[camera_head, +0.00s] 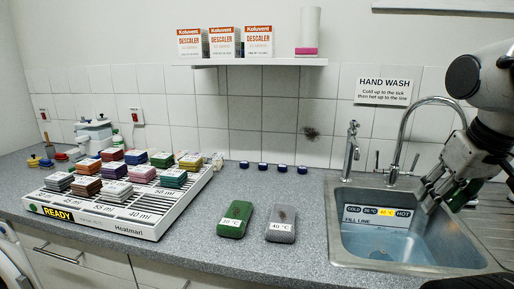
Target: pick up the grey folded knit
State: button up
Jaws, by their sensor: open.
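The grey folded knit (281,223) lies on the speckled worktop, left of the sink, with a white 40 °C label on its front and a dark mark on top. A green folded knit (235,219) with a 30 °C label lies just left of it, with a narrow gap between. My gripper (428,201) is at the right, over the sink, pointing down and to the left. It is open and well apart from the grey knit. No object shows between its fingers.
The sink (343,209) holds water and has a tall curved tap (398,140) and a smaller tap (350,150) behind. A white rack (150,219) of coloured folded stacks stands at left. Several small blue-capped items (263,166) line the wall. Worktop before the knits is clear.

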aim_at(281, 227)
jog(key=k+z, duration=0.25)
jog(key=z, duration=0.25)
jog(key=k+z, duration=0.25)
jog(key=z, duration=0.25)
